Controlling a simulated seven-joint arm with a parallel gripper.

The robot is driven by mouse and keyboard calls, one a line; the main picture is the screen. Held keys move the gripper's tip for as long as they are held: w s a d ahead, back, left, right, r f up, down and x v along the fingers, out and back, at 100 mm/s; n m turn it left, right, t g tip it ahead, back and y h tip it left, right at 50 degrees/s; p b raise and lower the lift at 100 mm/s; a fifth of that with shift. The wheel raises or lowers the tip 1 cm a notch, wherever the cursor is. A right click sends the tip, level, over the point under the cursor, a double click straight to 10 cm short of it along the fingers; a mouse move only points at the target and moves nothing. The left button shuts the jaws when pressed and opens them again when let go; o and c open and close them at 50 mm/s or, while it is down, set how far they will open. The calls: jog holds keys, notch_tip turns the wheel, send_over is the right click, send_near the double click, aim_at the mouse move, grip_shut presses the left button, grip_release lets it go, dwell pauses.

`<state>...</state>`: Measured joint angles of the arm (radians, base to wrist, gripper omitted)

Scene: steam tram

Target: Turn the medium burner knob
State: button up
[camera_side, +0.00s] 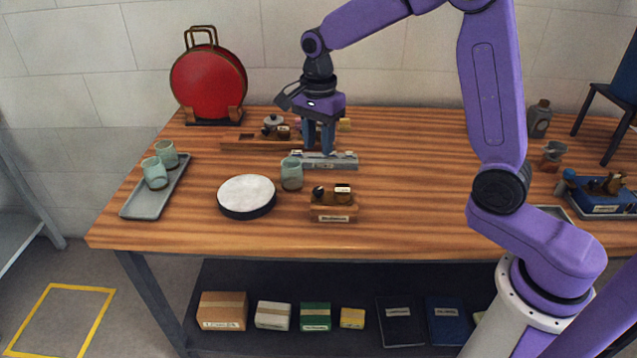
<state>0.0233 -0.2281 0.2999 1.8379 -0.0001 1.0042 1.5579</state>
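My gripper (319,151) points straight down at the middle of the table, over a low grey block with a pale label (343,161). Its two blue fingers look apart, with a narrow gap between them; I see nothing held. The tips are at or just above the block; I cannot tell if they touch it. I cannot make out for certain which part is the medium burner knob. A small wooden unit (334,208) in front has a dark round knob-like part (318,192) on top and a label too small to read. Another wooden unit (250,143) is partly hidden behind my gripper.
A green cup (291,174) and a round white-topped disc (247,193) stand left of the grey block. A grey tray (134,207) holds two cups at far left. A red round case (208,82) stands behind.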

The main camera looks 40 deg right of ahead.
aim_at(319, 189)
notch_tip(319, 189, down, 12)
jog(key=shift+r, duration=0.1)
dwell(0.5)
grip_shut()
